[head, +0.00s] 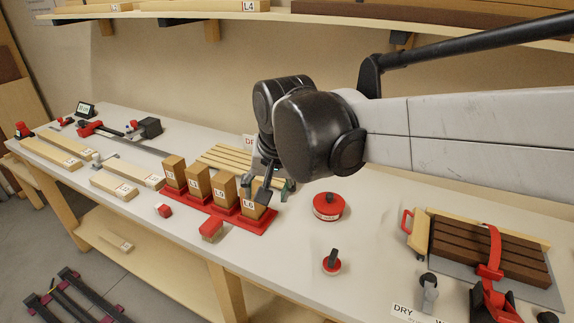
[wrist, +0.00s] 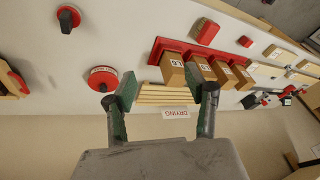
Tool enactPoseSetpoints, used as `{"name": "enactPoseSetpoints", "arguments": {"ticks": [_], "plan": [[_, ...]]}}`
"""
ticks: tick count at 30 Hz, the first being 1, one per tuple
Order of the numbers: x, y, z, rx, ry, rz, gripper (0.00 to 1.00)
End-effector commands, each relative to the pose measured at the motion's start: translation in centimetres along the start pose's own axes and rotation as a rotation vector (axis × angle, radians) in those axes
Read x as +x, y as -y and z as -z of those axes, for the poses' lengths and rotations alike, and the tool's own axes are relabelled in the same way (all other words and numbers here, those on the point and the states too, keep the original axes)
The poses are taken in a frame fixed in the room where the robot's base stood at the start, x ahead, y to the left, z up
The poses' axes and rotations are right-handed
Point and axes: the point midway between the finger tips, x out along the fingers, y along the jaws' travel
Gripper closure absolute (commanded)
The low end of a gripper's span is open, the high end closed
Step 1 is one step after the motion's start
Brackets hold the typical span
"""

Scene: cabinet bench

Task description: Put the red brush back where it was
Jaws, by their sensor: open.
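A round red tin (head: 328,206) stands behind the red piece. Dark boards (head: 490,250) and a red clamp (head: 490,270) lie right. Bare bench surrounds the red piece.

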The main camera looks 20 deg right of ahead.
Motion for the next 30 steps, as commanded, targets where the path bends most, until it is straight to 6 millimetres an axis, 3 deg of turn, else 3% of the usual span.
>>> {"name": "enactPoseSetpoints", "arguments": {"ticks": [9, 18, 30], "plan": [[-1.8, -4.1, -3.8, -0.138, -0.104, 0.018, 0.51], [-2.3, -7.4, -7.3, -0.268, -0.205, 0.014, 0.51], [-2.1, -9.1, -9.2, -0.349, -0.266, 0.002, 0.51]]}}
